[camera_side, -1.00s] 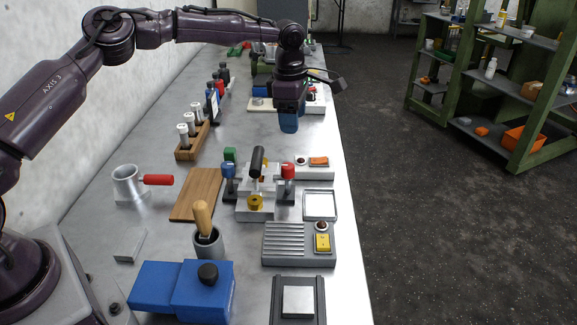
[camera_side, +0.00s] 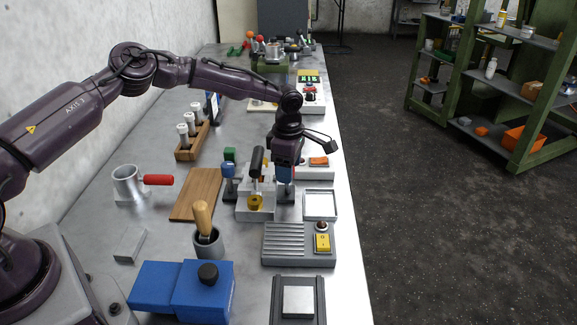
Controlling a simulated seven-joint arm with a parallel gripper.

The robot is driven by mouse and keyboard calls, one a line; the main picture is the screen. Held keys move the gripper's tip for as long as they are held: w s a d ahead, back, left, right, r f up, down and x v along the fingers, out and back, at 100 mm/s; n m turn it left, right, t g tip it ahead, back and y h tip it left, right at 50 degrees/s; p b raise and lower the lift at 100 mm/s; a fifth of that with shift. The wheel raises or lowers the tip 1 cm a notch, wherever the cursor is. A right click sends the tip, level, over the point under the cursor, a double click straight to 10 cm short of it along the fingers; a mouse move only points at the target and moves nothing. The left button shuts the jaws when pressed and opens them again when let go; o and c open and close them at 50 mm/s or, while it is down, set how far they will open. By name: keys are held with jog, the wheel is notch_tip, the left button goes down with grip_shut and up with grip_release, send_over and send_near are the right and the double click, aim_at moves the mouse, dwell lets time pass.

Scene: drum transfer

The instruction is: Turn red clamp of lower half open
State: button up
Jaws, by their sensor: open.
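The clamp fixture (camera_side: 256,205) stands mid-table, a light metal block with a black handle (camera_side: 257,163) and a brass-coloured round part. The red clamp is hidden behind my gripper (camera_side: 285,182), which is pointing down at the fixture's right side, where only part of a post shows. My gripper is open; its fingers are small and partly dark here, and I cannot tell whether they touch the clamp or surround it.
A grey unit with an orange switch (camera_side: 319,162) sits close right of my gripper. A ribbed grey box with a yellow switch (camera_side: 322,243) lies in front. A wooden board (camera_side: 197,194) lies left. A grey cup with a wooden-handled tool (camera_side: 208,240) stands in front.

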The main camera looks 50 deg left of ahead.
jog(key=shift+f, duration=0.1)
jog(key=c, duration=0.9)
jog(key=shift+n, duration=0.4)
jog(key=n, duration=0.8)
jog(key=shift+n, duration=0.3)
jog(key=n, duration=0.4)
jog(key=shift+a, duration=0.1)
jog(key=n, duration=0.4)
jog(key=shift+n, duration=0.4)
